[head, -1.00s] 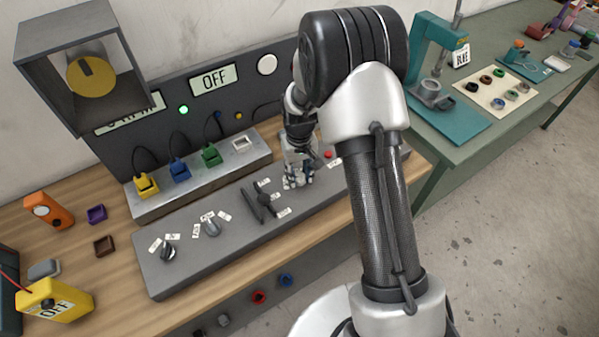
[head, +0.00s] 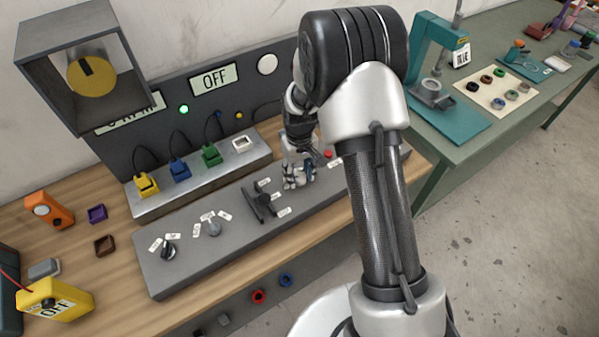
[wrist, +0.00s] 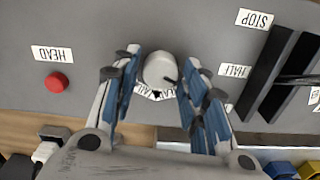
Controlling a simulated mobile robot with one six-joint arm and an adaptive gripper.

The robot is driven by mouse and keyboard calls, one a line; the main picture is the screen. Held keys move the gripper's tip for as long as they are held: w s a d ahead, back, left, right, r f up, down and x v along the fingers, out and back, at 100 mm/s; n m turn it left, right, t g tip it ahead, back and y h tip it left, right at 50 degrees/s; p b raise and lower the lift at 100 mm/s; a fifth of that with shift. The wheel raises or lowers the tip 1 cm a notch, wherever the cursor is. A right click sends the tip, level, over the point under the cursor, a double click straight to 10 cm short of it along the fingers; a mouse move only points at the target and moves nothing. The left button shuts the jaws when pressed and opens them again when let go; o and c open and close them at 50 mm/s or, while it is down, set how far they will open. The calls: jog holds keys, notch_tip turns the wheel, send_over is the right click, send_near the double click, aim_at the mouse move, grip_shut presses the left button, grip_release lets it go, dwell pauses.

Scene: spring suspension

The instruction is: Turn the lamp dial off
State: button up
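A round pale grey dial (wrist: 158,70) sits on the grey control panel (wrist: 205,30) in the wrist view, with small labels at its lower edge that I cannot fully read. My gripper (wrist: 160,84) is open, one blue-padded finger on each side of the dial. A narrow gap shows between the dial and the fingers. In the head view my gripper (head: 298,176) is low over the right part of the panel and hides this dial. Two other knobs stand to the left on the panel, a dark one (head: 168,251) and a grey one (head: 213,229). I cannot tell from lettering which is the lamp dial.
A red button (wrist: 57,82) labelled HEAD is beside the dial. A black lever block (wrist: 268,70) with STOP and HALF labels is on the other side.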

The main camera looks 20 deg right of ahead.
aim_at(299, 176)
jog(key=shift+o, duration=0.8)
notch_tip(299, 176, up, 12)
dwell(0.4)
